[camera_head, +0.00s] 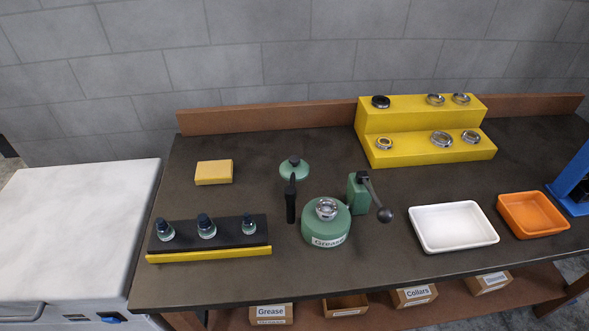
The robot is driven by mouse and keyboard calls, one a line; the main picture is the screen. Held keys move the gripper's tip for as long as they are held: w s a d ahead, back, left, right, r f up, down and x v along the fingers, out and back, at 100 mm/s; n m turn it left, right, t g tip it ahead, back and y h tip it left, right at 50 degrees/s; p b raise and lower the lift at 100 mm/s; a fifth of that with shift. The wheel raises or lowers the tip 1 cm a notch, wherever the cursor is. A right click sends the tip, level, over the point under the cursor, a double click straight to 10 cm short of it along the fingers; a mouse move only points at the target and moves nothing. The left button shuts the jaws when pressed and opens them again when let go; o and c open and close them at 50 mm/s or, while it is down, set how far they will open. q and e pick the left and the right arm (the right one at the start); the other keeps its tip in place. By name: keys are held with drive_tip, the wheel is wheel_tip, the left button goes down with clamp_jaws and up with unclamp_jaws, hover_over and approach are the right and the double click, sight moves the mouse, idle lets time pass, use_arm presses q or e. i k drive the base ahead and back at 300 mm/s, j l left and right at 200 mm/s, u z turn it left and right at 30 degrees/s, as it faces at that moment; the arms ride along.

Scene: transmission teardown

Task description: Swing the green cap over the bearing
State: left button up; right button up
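The green cap (294,170) with a dark knob sits behind and to the left of the round green grease station (327,232), apart from it. A black upright piece (291,203) stands just in front of the cap; I cannot tell how the two are joined. A silver bearing (326,208) rests on top of the grease station, uncovered. A green block with a dark lever and ball knob (385,214) stands to the right of the station. Neither of my grippers is in view.
A yellow stepped stand (427,157) holds several rings at the back right. White (454,246) and orange (511,226) trays lie right. A black rack (235,236) with several small bottles and a yellow block (214,172) are left. The table between them is clear.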

sight(293, 169)
drive_tip(key=k+j+u, duration=0.15)
drive_tip(key=j, duration=0.45)
drive_tip(key=k+j+u, duration=0.2)
drive_tip(key=j, duration=0.45)
drive_tip(key=j+u, duration=0.15)
drive_tip(key=j, duration=0.45)
